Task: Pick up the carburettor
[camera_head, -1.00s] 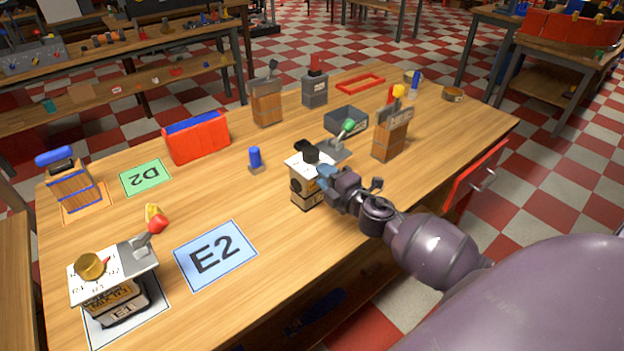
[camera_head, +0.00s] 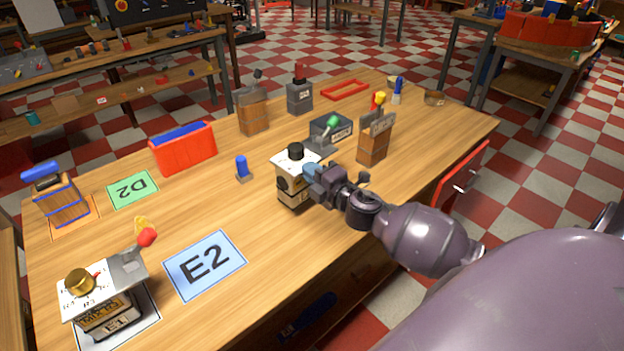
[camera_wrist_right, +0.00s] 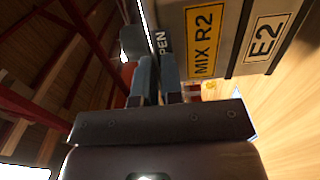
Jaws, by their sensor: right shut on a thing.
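The carburettor (camera_head: 292,183) is a boxy unit with a white top, a black knob and a grey plate with a green-tipped lever. In the right wrist view its side (camera_wrist_right: 228,42) carries a yellow "MIX R2" label and a white "E2" label, both turned sideways. My right gripper (camera_head: 311,172) is at its right side, its blue fingers (camera_wrist_right: 157,78) close together and shut on it. The exact grip point is partly hidden. The carburettor appears raised a little above the table. The left gripper is not in view.
A blue E2 card (camera_head: 205,264) lies free on the table. A similar unit (camera_head: 105,300) labelled E1 stands front left. A blue peg (camera_head: 242,168), a red bin (camera_head: 183,150), a dark box (camera_head: 331,131) and a wooden lever block (camera_head: 375,142) stand around the carburettor.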

